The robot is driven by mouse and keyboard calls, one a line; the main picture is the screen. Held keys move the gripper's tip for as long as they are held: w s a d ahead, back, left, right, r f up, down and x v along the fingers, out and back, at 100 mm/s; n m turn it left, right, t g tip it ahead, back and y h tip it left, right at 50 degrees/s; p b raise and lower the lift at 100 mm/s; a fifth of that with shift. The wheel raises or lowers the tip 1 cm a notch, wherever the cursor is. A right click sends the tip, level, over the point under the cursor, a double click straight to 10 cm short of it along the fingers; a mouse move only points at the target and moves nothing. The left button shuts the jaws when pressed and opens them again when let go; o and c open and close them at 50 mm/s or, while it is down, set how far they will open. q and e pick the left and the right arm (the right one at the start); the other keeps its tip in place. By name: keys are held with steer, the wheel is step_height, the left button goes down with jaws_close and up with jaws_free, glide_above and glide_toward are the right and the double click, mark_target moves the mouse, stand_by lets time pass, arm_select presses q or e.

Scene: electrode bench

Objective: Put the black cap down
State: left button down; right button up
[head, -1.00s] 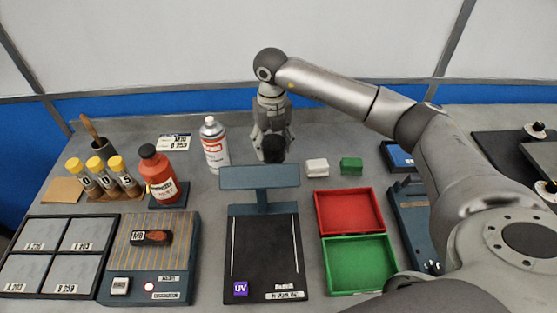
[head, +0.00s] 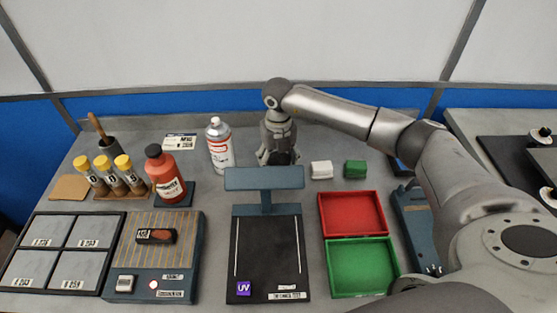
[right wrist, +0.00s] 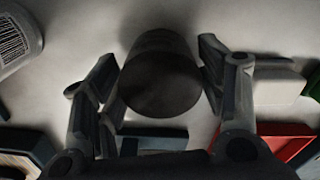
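The black cap (right wrist: 160,85) sits between the two fingers of my right gripper (right wrist: 160,65), seen in the right wrist view. The fingers lie close along both its sides and look shut on it. In the head view my right gripper (head: 278,153) points down at the back of the bench, behind the blue-grey stand; the cap there is mostly hidden by the stand's top bar and the fingers. The cap is at or just above the bench; I cannot tell whether it touches. My left gripper is not in view.
A white spray can (head: 220,145) stands left of my right gripper. White (head: 321,169) and green blocks (head: 355,168) lie to its right. The blue-grey stand (head: 264,178) is in front. Red (head: 352,213) and green trays (head: 361,267) sit front right.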

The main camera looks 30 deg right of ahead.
mark_target(278, 159)
steer(key=shift+o, duration=0.6)
steer(key=shift+r, duration=0.15)
steer(key=shift+r, duration=0.25)
step_height(278, 159, up, 12)
steer(key=b, duration=0.1)
steer(key=shift+f+b, duration=0.15)
steer(key=shift+b, duration=0.25)
